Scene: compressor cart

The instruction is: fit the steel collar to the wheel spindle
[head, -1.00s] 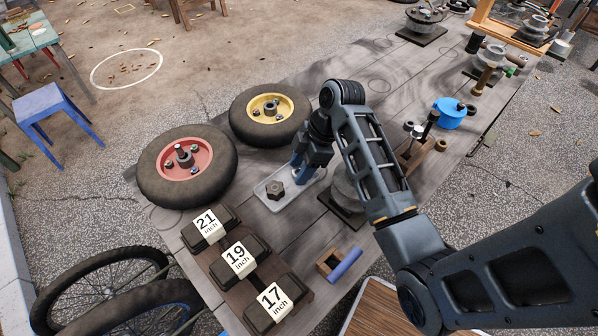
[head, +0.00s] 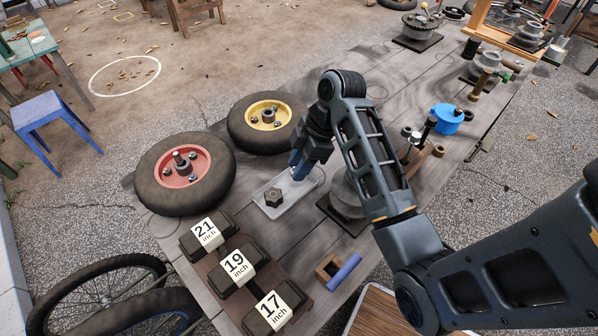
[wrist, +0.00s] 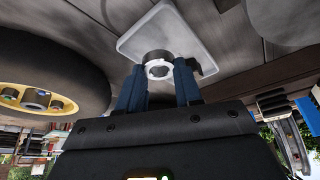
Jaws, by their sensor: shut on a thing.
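My gripper (head: 300,174) has its blue fingers pointing down over the shallow pale tray (head: 267,209). In the wrist view the fingers (wrist: 158,78) are shut on the steel collar (wrist: 159,68), a short bright ring. The collar is hidden behind the fingers in the head view. A dark hex nut (head: 273,197) lies in the tray. The red-hubbed wheel (head: 153,186) lies flat at left, its dark spindle (head: 180,161) upright and bare. The yellow-hubbed wheel (head: 245,132) lies behind it, with a short stub (head: 267,115) at its centre.
Weights marked 21, 19 and 17 inch (head: 235,264) stand at the front left of the bench. A wooden block with a blue roll (head: 344,272) is at the front edge. A round metal part on a dark plate (head: 345,200) stands just right of the tray.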

